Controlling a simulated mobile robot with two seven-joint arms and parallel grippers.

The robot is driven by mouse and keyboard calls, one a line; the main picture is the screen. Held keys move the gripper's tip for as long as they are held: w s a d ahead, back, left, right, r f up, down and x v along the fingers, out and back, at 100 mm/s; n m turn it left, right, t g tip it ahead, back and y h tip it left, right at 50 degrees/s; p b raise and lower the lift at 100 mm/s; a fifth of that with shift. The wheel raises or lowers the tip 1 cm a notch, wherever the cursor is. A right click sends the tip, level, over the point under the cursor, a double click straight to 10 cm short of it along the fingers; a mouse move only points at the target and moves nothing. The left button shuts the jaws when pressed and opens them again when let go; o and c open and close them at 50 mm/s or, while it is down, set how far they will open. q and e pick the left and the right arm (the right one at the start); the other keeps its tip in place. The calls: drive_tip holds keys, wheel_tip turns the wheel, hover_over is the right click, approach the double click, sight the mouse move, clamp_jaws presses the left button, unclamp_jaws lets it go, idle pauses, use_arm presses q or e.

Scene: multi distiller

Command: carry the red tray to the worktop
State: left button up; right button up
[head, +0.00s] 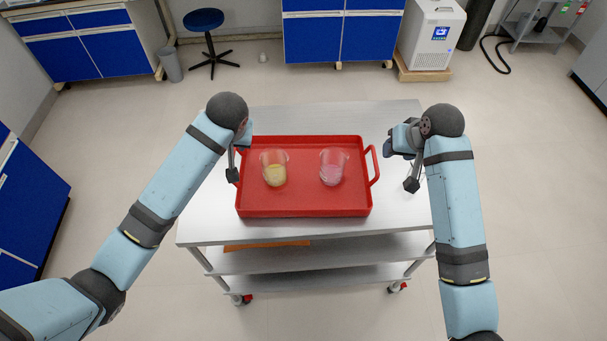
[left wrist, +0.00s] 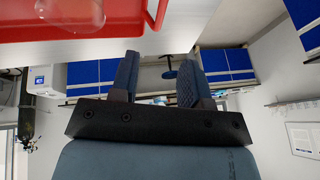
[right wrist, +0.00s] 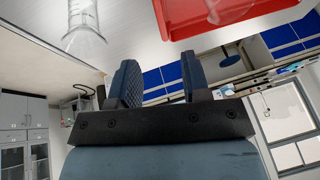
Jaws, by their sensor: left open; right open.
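The red tray (head: 305,209) lies flat on the top shelf of a grey cart, with a loop handle at each side. It holds one beaker of yellowish contents (head: 275,175) and one of pink contents (head: 332,172). My left gripper (head: 237,160) is open at the tray's left side, close to the left handle, which it partly hides. Contact there cannot be told. My right gripper (head: 401,165) is open and empty, to the right of the right handle (head: 374,166) and apart from it. The tray's edge shows in the left wrist view (left wrist: 100,22) and the right wrist view (right wrist: 185,22).
The cart top (head: 385,118) is bare behind the tray. A clear glass vessel (right wrist: 85,42) stands on the cart near my right gripper. Blue cabinets (head: 342,38), a blue stool (head: 204,19) and a white machine (head: 432,35) stand beyond. The floor around the cart is open.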

sight(377, 164)
use_arm(q)
drive_tip(key=x, duration=1.3)
drive_tip(key=shift+w+f, duration=0.15)
use_arm(e)
drive_tip(key=x, duration=1.3)
drive_tip(key=shift+a+f, duration=0.1)
drive_tip(key=shift+f, duration=0.05)
use_arm(q)
clamp_jaws()
use_arm(e)
clamp_jaws()
